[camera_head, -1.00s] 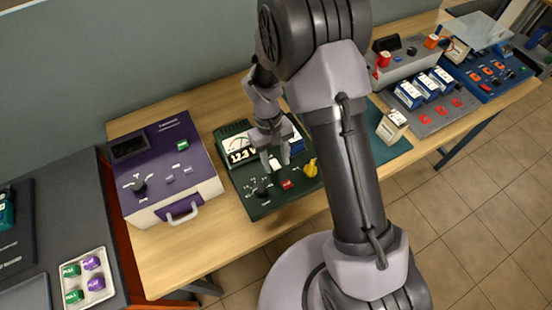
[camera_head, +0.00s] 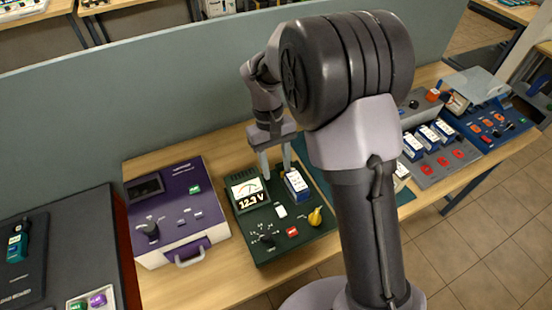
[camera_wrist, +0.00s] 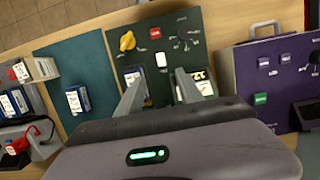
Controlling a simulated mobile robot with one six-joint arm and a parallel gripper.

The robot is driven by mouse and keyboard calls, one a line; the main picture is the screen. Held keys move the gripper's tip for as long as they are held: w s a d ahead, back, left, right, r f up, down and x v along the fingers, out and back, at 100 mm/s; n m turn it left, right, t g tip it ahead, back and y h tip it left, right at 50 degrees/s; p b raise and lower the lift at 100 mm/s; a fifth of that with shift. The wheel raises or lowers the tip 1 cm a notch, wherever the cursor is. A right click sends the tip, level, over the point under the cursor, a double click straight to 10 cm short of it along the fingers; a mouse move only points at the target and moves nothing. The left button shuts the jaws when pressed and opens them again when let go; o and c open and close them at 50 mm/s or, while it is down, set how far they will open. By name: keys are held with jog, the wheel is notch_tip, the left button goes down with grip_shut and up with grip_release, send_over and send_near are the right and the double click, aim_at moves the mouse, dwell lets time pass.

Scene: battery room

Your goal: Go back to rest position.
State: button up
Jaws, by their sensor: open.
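My gripper (camera_head: 275,162) is open and empty. In the head view it hangs above the back edge of the dark green tester panel (camera_head: 268,249). The panel has a lit meter reading 12.3 V (camera_head: 249,193), a yellow knob (camera_head: 315,216), a red button (camera_head: 292,231) and a white button. A blue and white battery (camera_head: 297,186) stands at the panel's right back, just right of my fingers. In the wrist view my two fingers (camera_wrist: 157,92) are apart over the panel (camera_wrist: 180,20), with nothing between them. The meter is partly hidden there by a finger.
A purple case (camera_head: 170,215) with a handle stands left of the panel. A grey rack of several batteries (camera_head: 440,150) and a blue panel (camera_head: 490,128) stand to the right. A grey-green partition (camera_head: 180,95) runs behind the table (camera_head: 215,280). A dark side table (camera_head: 75,240) is at left.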

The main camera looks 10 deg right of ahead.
jog(key=shift+w+r, duration=0.1)
jog(key=shift+r, duration=0.2)
jog(key=s+d+r+m+t+y+b, duration=0.2)
jog(key=s+r+m+t+b, duration=0.2)
jog(key=s+r+b, duration=0.4)
jog(key=s+d+f+m+t+b, duration=0.1)
jog(key=s+f+m+t+b, duration=0.2)
jog(key=s, duration=0.9)
jog(key=shift+f+m+t+y+b, duration=0.2)
jog(key=shift+m+t+y+b, duration=0.2)
jog(key=shift+t+b, duration=0.5)
